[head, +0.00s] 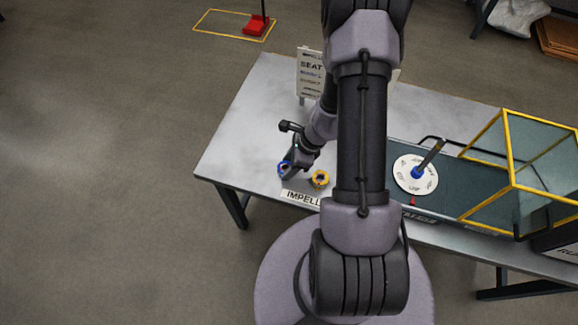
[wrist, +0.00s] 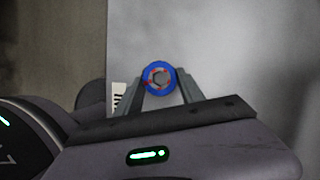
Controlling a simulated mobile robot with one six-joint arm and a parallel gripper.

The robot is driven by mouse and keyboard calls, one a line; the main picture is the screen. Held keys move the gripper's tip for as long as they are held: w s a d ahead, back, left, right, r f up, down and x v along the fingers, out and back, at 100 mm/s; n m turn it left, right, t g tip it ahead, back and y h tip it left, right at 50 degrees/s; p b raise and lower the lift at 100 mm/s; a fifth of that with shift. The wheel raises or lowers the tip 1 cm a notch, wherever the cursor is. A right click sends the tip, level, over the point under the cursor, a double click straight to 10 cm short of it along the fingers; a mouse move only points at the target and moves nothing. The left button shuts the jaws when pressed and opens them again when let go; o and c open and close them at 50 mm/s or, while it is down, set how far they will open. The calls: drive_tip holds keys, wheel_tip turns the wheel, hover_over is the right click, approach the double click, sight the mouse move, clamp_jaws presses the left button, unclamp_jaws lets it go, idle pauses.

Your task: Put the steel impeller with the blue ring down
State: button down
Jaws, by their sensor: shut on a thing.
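The steel impeller with the blue ring (head: 284,169) is at my gripper (head: 291,167), near the table's front left edge in the head view. In the wrist view the impeller (wrist: 159,78) shows its blue ring and a grey centre with red marks. It sits between the two fingertips of my gripper (wrist: 159,85), which are shut on it. I cannot tell whether the impeller touches the table top or hangs just above it.
A "SEAT" sign (head: 311,75) stands at the back. A white disc (head: 415,174) with a blue-based rod and a yellow-framed glass box (head: 510,180) are right. The left table top (head: 240,125) is clear.

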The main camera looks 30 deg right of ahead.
drive_tip(key=c, duration=1.2)
unclamp_jaws()
drive_tip(key=shift+f, duration=0.1)
drive_tip(key=o, duration=0.5)
drive_tip(key=p+v, duration=0.7)
drive_tip(key=v, duration=0.5)
wheel_tip(320, 180, up, 12)
drive_tip(key=n, duration=0.6)
hover_over(282, 168)
drive_tip(key=s+a+r+n+t, duration=0.2)
drive_tip(key=s+a+r+n, duration=0.1)
drive_tip(key=a+r+n, duration=0.8)
drive_tip(key=s+a+r+n, duration=0.1)
drive_tip(key=s+r, duration=0.2)
drive_tip(key=s+a+r+n+h, duration=0.1)
drive_tip(key=s+r, duration=0.2)
drive_tip(key=s+a+r+n+t, duration=0.1)
drive_tip(key=s+r+n, duration=0.1)
drive_tip(key=s+r, duration=0.1)
drive_tip(key=shift+s+a+r+h, duration=0.3)
drive_tip(key=shift+a+r, duration=0.05)
drive_tip(key=shift+r, duration=0.1)
